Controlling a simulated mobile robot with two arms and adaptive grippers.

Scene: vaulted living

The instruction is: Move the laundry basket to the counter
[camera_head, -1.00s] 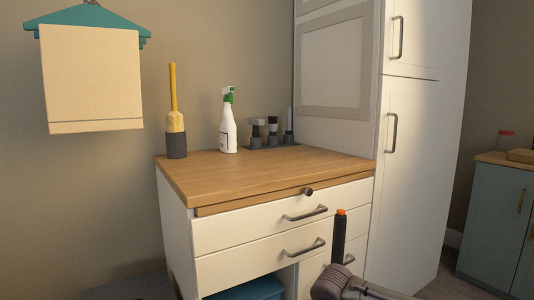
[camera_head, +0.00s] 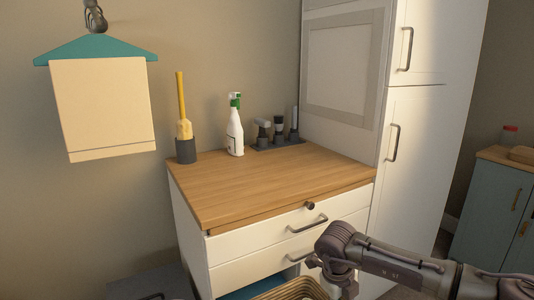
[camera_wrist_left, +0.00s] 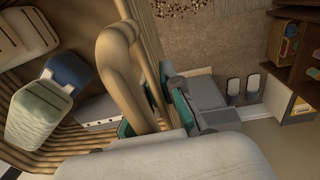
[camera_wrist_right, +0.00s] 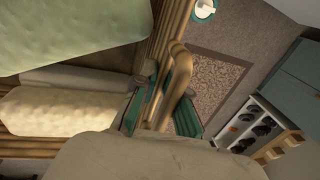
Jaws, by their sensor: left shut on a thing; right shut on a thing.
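The counter (camera_head: 270,180) is a wooden top on a white drawer cabinet against the wall. The woven laundry basket (camera_head: 290,289) shows only its rim at the bottom edge of the head view, in front of the cabinet. In the left wrist view my left gripper (camera_wrist_left: 152,115) is shut on a looped basket handle (camera_wrist_left: 115,65). In the right wrist view my right gripper (camera_wrist_right: 158,108) is shut on the other looped handle (camera_wrist_right: 180,70). Folded cloths lie in the basket: green (camera_wrist_left: 38,112), blue (camera_wrist_left: 67,70) and cream (camera_wrist_right: 60,112). My left gripper is outside the head view.
A brush in a dark holder (camera_head: 186,150), a spray bottle (camera_head: 235,132) and a dark rack of small items (camera_head: 278,138) stand along the counter's back. Its front and middle are clear. A tall white cabinet (camera_head: 420,150) borders it on the right.

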